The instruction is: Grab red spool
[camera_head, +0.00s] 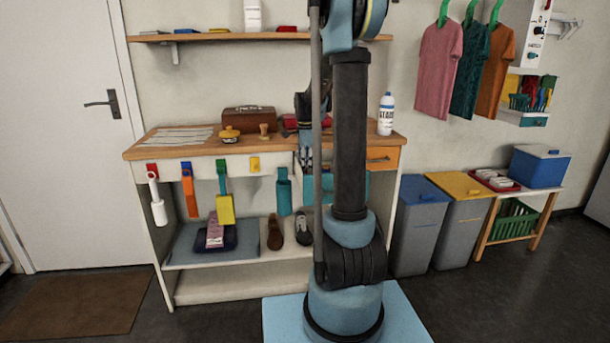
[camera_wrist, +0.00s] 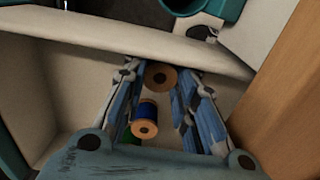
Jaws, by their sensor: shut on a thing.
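In the wrist view, a spool with a round wooden end (camera_wrist: 160,77) sits between the fingertips of my gripper (camera_wrist: 160,82). My gripper is shut on this spool. Its thread is hidden, so I cannot tell its colour. A blue spool (camera_wrist: 146,117) with a wooden end lies nearer the palm, between the fingers in the picture. A bit of a green spool (camera_wrist: 129,138) shows beside it, mostly hidden by the gripper. In the head view, my gripper (camera_head: 305,158) points down at the bench front, partly covered by my arm.
The spools lie in a pale compartment with a light wall (camera_wrist: 130,35) at the far side and a wooden side (camera_wrist: 276,95) at right. In the head view, the workbench (camera_head: 150,150) carries a toolbox (camera_head: 248,120) and a white bottle (camera_head: 386,113).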

